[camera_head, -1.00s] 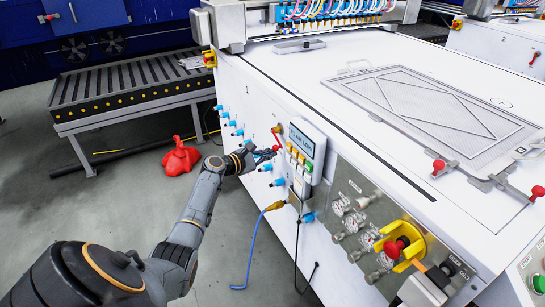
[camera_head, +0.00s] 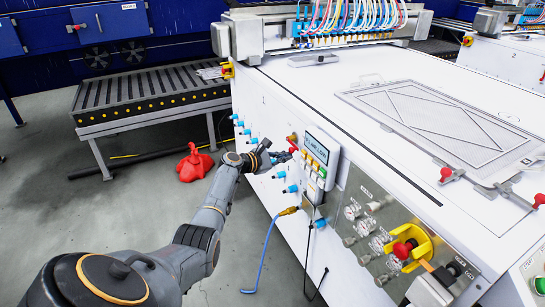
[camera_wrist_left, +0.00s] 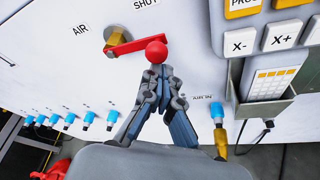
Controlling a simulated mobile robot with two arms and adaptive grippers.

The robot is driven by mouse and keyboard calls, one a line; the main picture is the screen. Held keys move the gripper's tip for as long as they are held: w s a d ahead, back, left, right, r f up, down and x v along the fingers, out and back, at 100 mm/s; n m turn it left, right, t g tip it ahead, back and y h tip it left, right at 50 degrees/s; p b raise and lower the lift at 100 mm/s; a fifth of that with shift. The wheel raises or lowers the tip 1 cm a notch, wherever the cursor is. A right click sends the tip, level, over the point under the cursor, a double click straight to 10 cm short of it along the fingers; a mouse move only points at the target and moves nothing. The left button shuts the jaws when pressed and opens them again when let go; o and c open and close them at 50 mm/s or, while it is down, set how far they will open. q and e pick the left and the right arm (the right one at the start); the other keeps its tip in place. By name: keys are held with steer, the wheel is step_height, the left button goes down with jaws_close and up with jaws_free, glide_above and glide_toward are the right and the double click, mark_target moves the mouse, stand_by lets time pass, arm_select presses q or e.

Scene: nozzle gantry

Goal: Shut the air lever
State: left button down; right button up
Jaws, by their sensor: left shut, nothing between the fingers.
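The air lever is a red bar with a red ball knob (camera_wrist_left: 156,52). In the left wrist view it runs from a brass valve (camera_wrist_left: 117,40) to the right, between the printed words AIR and SHUT. In the head view the red lever (camera_head: 293,150) shows small on the machine's side, left of the button panel. My left gripper (camera_wrist_left: 157,74) is shut and empty, its fingertips just below the ball knob. I cannot tell whether they touch it. In the head view the left gripper (camera_head: 280,157) partly hides the lever area. My right gripper is not in view.
A button panel (camera_head: 316,150) stands close right of the lever. Several blue fittings (camera_head: 291,189) line the machine's side, and a blue hose (camera_head: 262,255) hangs to the floor. A red object (camera_head: 195,163) lies on the floor near the roller conveyor (camera_head: 150,95). Grey floor in front is open.

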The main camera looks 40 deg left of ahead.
arm_select(q)
steer(key=shift+w+d+r, duration=0.1)
steer(key=shift+r, duration=0.25)
steer(key=v, duration=1.2)
steer(key=shift+f, duration=0.25)
